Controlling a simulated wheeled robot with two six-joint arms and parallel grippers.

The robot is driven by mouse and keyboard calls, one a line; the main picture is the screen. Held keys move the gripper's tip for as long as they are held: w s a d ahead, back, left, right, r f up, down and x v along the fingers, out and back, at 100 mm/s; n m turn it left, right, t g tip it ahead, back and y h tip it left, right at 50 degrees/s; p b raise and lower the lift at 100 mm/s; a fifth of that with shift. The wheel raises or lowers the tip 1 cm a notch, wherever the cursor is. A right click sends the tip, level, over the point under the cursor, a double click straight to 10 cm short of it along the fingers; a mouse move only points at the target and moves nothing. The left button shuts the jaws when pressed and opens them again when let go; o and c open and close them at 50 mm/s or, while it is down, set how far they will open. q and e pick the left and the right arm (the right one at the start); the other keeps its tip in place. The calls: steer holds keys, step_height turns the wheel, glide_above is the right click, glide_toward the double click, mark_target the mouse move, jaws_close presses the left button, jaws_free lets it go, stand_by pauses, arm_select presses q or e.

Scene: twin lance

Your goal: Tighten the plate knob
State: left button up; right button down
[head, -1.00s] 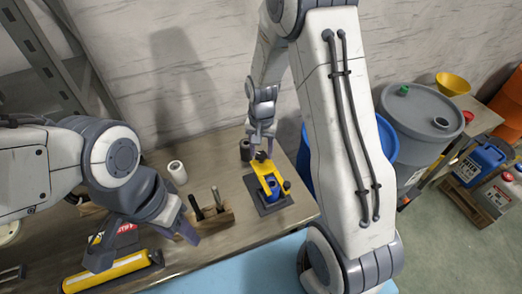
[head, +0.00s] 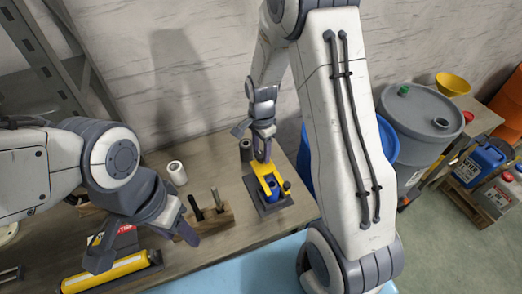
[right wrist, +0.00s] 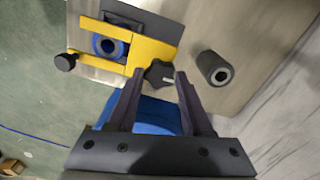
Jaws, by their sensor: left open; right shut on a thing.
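A yellow clamp fixture (head: 268,178) holding a blue round part (right wrist: 108,44) stands on a dark base plate on the bench. A dark star-shaped knob (right wrist: 158,74) sits at one end of the yellow body. My right gripper (right wrist: 159,75) is shut on this knob, one finger on each side of it; it comes down from above in the head view (head: 262,150). A second, round dark knob (right wrist: 66,62) sticks out at the fixture's other side. My left gripper (head: 145,243) is open and empty above the front left of the bench.
A dark cylinder (head: 246,150) stands close beside the fixture. A white roll (head: 177,173) and a wooden block with tools (head: 215,218) are to its left. A yellow cylinder (head: 105,272) lies under my left gripper. Blue and grey drums stand beyond the bench's right end.

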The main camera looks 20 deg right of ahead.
mark_target(261, 154)
steer(key=shift+w, duration=0.1)
stand_by(0.3)
steer(key=shift+c, duration=1.6)
jaws_free()
steer(key=shift+r, duration=0.1)
step_height(261, 154, up, 10)
steer(key=b, duration=0.2)
steer(key=shift+r, duration=0.2)
